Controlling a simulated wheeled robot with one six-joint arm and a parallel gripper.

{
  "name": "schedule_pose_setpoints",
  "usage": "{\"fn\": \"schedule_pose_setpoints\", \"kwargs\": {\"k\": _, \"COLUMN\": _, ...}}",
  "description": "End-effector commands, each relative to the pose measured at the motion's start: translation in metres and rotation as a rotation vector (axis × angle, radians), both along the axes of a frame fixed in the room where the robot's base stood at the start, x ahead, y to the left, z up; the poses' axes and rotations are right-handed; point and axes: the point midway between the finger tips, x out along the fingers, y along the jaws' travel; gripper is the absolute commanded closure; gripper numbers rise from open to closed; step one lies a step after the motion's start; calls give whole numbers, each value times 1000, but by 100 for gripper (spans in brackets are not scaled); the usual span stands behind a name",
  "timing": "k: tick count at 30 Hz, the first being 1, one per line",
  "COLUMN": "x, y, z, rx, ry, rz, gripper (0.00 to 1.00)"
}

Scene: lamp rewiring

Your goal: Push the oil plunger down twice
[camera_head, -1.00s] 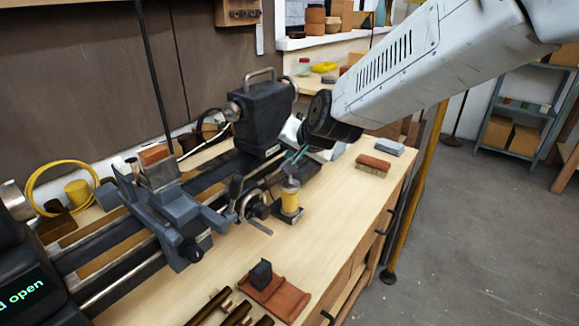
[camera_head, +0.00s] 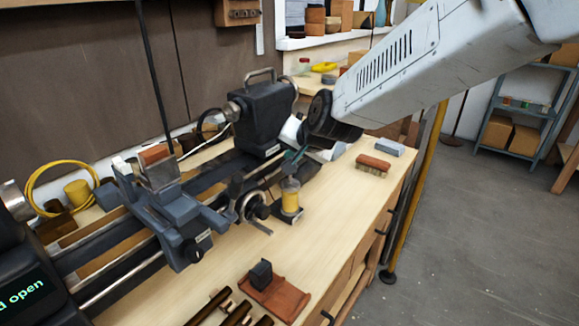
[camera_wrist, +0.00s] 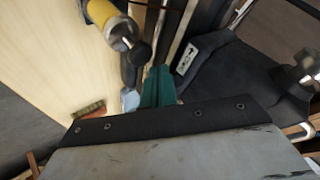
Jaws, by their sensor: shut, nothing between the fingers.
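The oil pot (camera_head: 290,199) is a yellow cylinder with a metal top, standing on a dark base at the lathe's near side. In the wrist view the pot (camera_wrist: 103,14) is at the upper left, with its metal cap and dark round plunger knob (camera_wrist: 138,53) towards me. My gripper (camera_head: 290,161) has teal fingers, shut and empty, just above the pot's top in the head view. In the wrist view my gripper (camera_wrist: 161,76) is below and right of the knob. Whether the fingers touch the knob is unclear.
The dark lathe tailstock (camera_head: 262,120) stands close behind my gripper, and a handwheel (camera_head: 250,207) is just left of the pot. A brush (camera_head: 373,164) and a grey block (camera_head: 384,147) lie to the right.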

Motion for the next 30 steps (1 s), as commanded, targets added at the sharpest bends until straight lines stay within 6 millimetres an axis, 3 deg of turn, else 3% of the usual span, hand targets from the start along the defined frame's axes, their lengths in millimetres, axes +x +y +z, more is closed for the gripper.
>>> {"fn": "schedule_pose_setpoints", "kwargs": {"k": 30, "x": -1, "y": 0, "z": -8, "rx": 0, "ry": 0, "rz": 0, "gripper": 100}}
